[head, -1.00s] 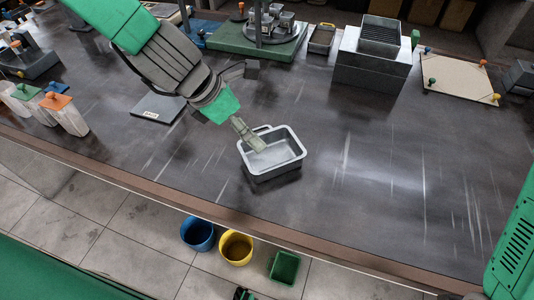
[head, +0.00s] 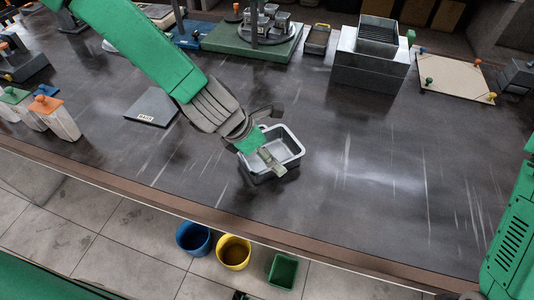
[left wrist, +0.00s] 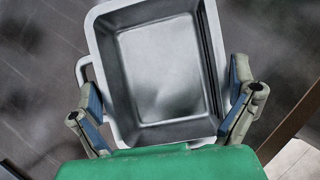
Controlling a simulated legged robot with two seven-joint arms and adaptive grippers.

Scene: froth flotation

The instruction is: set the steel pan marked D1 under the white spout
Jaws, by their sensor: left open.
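An open rectangular steel pan (head: 291,139) with a rounded rim stands upright and empty on the dark bench top, near the middle of the head view. It fills the upper middle of the left wrist view (left wrist: 160,65), with a loop handle on its left side. I cannot read any D1 mark on it. My left gripper (head: 268,158) is open over the pan, covering part of it. In the left wrist view the open fingers (left wrist: 167,105) lie to either side of the pan; contact cannot be told. My right gripper is out of view. I cannot make out a white spout.
A flat grey labelled plate (head: 152,107) lies left of the pan. A grey box unit (head: 369,68) and a green-based apparatus (head: 235,40) stand behind. A pale board (head: 455,76) lies at back right. Bench space right of the pan is clear. Bins stand on the floor in front.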

